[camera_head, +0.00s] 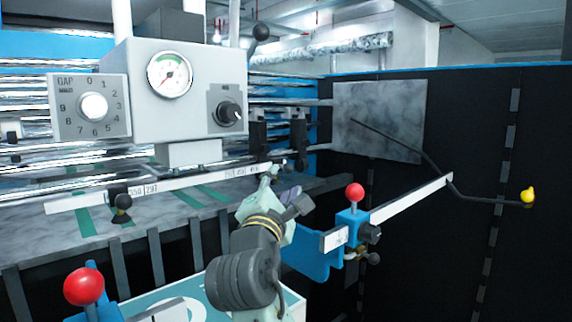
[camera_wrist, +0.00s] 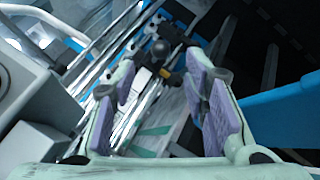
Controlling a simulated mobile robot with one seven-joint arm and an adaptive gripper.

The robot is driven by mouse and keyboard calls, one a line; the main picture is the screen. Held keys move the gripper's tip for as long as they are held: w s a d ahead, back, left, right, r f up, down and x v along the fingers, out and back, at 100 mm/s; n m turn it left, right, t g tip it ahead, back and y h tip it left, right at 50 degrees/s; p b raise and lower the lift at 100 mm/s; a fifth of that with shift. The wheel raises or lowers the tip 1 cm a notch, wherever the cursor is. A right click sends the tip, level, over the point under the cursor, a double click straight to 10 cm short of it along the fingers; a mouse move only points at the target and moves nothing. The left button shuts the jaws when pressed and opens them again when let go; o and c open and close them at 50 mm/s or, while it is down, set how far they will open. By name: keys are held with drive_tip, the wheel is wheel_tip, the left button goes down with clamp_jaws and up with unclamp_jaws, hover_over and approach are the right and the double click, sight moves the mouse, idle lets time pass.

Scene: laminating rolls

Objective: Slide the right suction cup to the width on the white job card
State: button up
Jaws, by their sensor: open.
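A white scale rail (camera_head: 165,186) with printed numbers runs across the front of the machine. The left slider (camera_head: 121,203), black with a round knob, sits near its left end. The right suction cup is mostly hidden behind my gripper (camera_head: 285,194) in the head view. In the wrist view a black fitting with a round knob (camera_wrist: 161,48), likely that cup's slider, lies beyond the fingertips. My gripper (camera_wrist: 160,82) is open, its purple-padded fingers apart with nothing clearly held. I cannot make out the job card with certainty.
A grey control box (camera_head: 175,95) with gauge and dials stands above the rail. A red-knobbed blue clamp (camera_head: 354,220) on a second white bar is right of my arm. Another red knob (camera_head: 84,287) is at lower left. A thin rod ends in a yellow tip (camera_head: 528,195).

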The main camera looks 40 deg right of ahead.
sight(287, 171)
drive_tip(key=p+x, duration=0.2)
drive_tip(key=x, duration=0.6)
drive_tip(key=shift+w+d+p, duration=0.1)
drive_tip(key=shift+w+p, duration=0.05)
drive_tip(key=shift+p, duration=0.15)
clamp_jaws()
idle(0.4)
